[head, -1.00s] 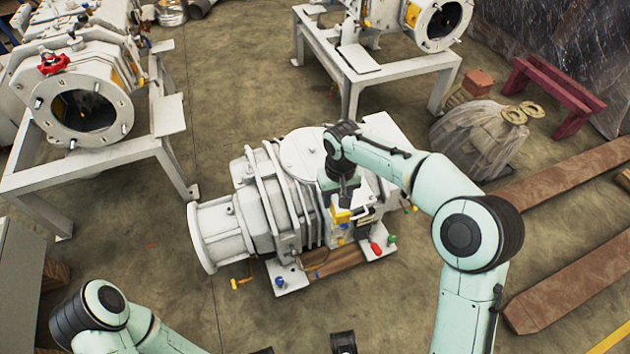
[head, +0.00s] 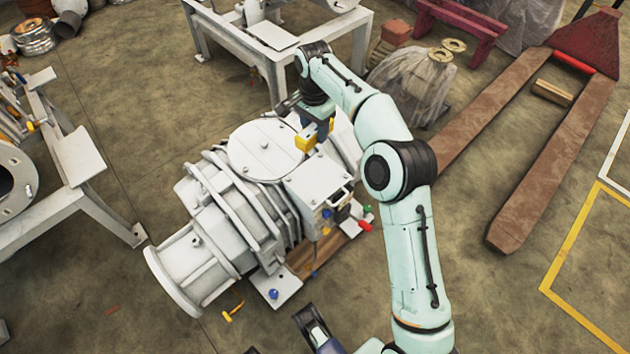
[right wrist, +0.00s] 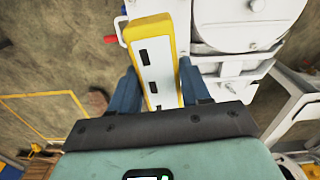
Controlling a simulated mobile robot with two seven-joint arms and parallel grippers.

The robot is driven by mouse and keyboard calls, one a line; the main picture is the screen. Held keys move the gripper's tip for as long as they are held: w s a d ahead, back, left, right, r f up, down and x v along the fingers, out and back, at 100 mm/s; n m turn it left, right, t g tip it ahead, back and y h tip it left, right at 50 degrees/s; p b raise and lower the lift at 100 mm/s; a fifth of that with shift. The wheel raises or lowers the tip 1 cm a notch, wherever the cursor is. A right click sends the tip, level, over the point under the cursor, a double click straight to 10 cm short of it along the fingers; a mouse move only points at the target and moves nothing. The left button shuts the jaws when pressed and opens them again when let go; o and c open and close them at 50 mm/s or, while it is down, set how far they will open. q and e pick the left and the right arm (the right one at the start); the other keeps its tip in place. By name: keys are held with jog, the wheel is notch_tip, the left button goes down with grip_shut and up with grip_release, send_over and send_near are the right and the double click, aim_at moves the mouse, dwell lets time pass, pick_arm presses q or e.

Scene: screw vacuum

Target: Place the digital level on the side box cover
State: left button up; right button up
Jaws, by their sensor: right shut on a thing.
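The digital level (head: 305,142) is yellow with a pale face; its long face with dark windows shows in the right wrist view (right wrist: 153,62). My right gripper (head: 321,130) is shut on it, with blue fingers on either side in the right wrist view (right wrist: 160,88). The side box cover (head: 318,182) is the flat white top of the box on the pump's side, bare in the head view. The level appears just beyond its far edge, near the round lid; the height gap cannot be judged. My left gripper (head: 281,337) shows only fingertips, spread apart, at the bottom edge.
The white pump (head: 225,205) has a round lid (head: 264,148) beside the box, and a small handle and coloured fittings at its front. White frames (head: 95,190) stand at left and back. A brown pallet jack (head: 545,165) lies right.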

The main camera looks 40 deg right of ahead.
jog(key=shift+d+f+m, duration=0.15)
jog(key=shift+d+m, duration=0.25)
jog(key=shift+d, duration=0.1)
notch_tip(320, 180, down, 5)
jog(key=b, duration=0.4)
send_near(317, 178)
pick_arm(q)
jog(key=s+a+f+g+b, duration=0.1)
jog(key=s+f, duration=0.3)
jog(key=f, duration=0.4)
jog(key=shift+s+a+f+n+g+b, duration=0.3)
jog(key=shift+a+f+g+b, duration=0.1)
jog(key=shift+a, duration=0.5)
pick_arm(e)
jog(key=shift+f, duration=2.85)
jog(key=shift+f, duration=0.1)
jog(key=o, duration=1.2)
jog(key=shift+s+f, duration=0.1)
